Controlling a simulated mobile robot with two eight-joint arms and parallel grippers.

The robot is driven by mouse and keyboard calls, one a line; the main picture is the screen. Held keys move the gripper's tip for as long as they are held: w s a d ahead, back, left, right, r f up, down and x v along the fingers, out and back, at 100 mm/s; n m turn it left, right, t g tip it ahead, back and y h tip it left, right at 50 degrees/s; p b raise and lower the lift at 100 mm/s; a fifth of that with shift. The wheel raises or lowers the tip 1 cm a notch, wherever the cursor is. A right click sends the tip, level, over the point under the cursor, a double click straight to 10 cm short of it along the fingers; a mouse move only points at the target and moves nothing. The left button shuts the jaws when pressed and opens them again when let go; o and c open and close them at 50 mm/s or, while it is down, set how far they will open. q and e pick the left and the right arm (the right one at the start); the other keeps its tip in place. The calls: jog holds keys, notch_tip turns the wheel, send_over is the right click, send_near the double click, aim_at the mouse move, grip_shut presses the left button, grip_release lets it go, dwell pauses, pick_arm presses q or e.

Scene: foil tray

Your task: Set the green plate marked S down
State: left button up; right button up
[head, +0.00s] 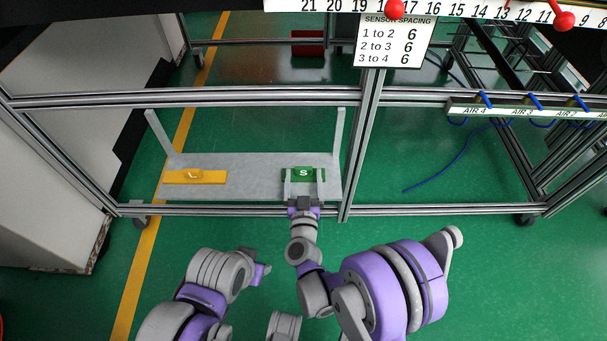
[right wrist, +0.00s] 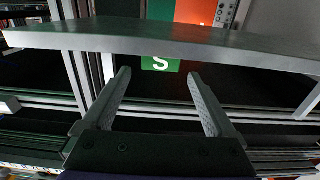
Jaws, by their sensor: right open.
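The green plate marked S (head: 304,171) is at the right part of the grey shelf (head: 247,166) in the head view and appears to rest on it. It also shows in the right wrist view (right wrist: 160,64), straight ahead between the fingers. My right gripper (head: 304,182) is open, with one finger toward each side of the plate's middle. No finger visibly presses on the plate. My left gripper (head: 262,271) hangs well in front of the shelf, apart from the plates; its jaws are too small to read.
A yellow plate marked L (head: 194,176) is at the left part of the shelf. A metal frame rail (head: 240,210) runs just in front, and an upright post (head: 362,150) stands close to the right. Green floor in front is open.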

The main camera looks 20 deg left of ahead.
jog(key=b+v, duration=0.3)
jog(key=v, duration=0.8)
jog(key=shift+w+r, duration=0.1)
